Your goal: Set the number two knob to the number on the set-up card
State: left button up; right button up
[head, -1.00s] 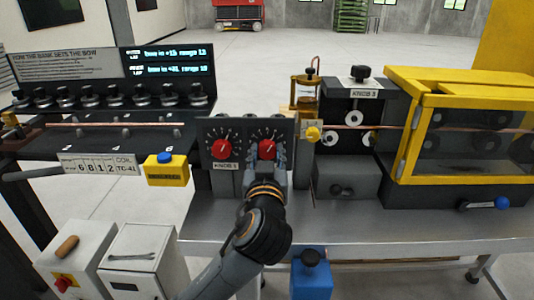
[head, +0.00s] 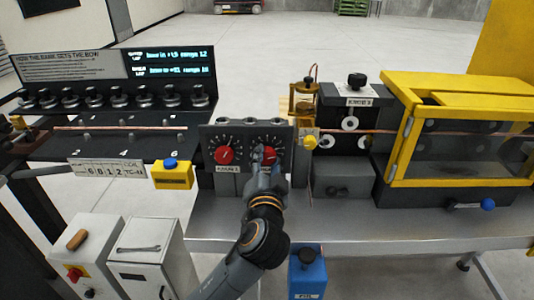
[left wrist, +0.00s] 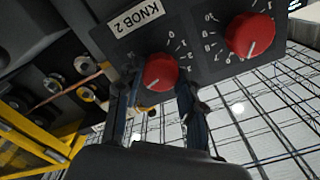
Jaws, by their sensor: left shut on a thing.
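The number two knob (left wrist: 161,71) is a red round dial with a white pointer line, on a dark panel under the upside-down label KNOB 2 (left wrist: 126,22) in the left wrist view. My left gripper (left wrist: 158,98) has its two fingers on either side of this knob and is shut on it. In the head view the gripper (head: 265,160) hides most of the knob and its scale. The other red knob (head: 225,155) is beside it, free. A white card (head: 106,170) with large digits and "COIL" hangs at the left bench. My right gripper is not in view.
A lit display (head: 166,62) with small text stands behind a row of black knobs at the left. A yellow box with a blue button (head: 172,174) is left of the panel. A yellow-framed guard (head: 455,130) stands at the right. The steel bench front (head: 400,228) is mostly clear.

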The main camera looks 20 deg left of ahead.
pick_arm(q)
jog(key=shift+m+p, duration=0.35)
jog(key=shift+m, duration=0.25)
jog(key=o, duration=1.2)
jog(key=v, duration=1.2)
